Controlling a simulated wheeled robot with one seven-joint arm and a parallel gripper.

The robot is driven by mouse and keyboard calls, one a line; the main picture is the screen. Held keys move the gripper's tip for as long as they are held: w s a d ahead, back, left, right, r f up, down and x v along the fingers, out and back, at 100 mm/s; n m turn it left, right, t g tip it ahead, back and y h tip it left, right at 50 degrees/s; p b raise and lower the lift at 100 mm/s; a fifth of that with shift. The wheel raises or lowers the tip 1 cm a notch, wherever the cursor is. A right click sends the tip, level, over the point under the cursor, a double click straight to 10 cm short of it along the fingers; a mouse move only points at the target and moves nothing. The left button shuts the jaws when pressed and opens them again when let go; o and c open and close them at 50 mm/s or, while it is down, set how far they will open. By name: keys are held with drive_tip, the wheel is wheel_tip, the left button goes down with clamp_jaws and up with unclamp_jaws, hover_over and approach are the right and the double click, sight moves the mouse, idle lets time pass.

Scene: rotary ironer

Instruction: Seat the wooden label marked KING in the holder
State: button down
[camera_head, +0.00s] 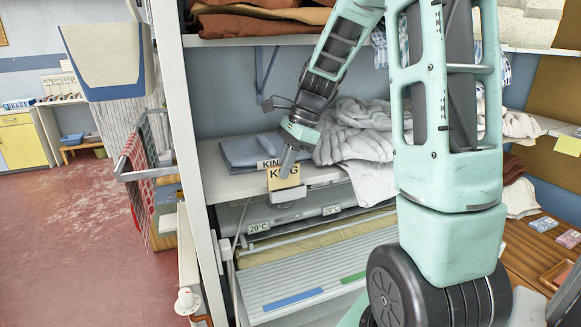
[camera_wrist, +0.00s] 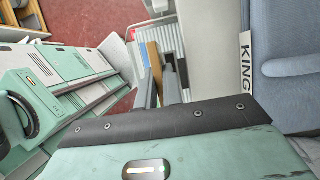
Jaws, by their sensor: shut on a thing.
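The wooden label marked KING (camera_head: 283,180) is upright at the front edge of the shelf, its lettering facing out. My gripper (camera_head: 287,168) points down and is shut on its upper part. In the wrist view my gripper's fingers (camera_wrist: 163,84) have the label's thin tan edge (camera_wrist: 155,62) at them. A pale grey holder (camera_head: 289,195) is fixed at the shelf edge directly below the label. The label's lower edge meets or overlaps the holder in the picture; I cannot tell whether it is inside the slot.
Blue folded linen (camera_head: 250,150) lies behind the label, with a white KING tag (camera_wrist: 246,63). Rumpled white cloth (camera_head: 360,135) is to the right. Below are rollers with 20°C tags (camera_head: 258,227). A white upright post (camera_head: 190,130) bounds the left; open red floor (camera_head: 75,220) lies beyond.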

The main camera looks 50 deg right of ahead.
sight(291, 196)
drive_tip(key=shift+w+d, duration=0.25)
drive_tip(key=shift+d, duration=0.8)
drive_tip(key=shift+d+f+p, duration=0.15)
drive_tip(key=shift+p, duration=0.2)
drive_tip(key=shift+s+f+p, duration=0.15)
drive_tip(key=shift+f+p, duration=0.35)
drive_tip(key=shift+f, duration=1.2)
drive_tip(key=c, duration=1.5)
unclamp_jaws()
drive_tip(key=shift+f, duration=0.15)
drive_tip(key=shift+c, duration=0.2)
drive_tip(key=shift+r, duration=0.25)
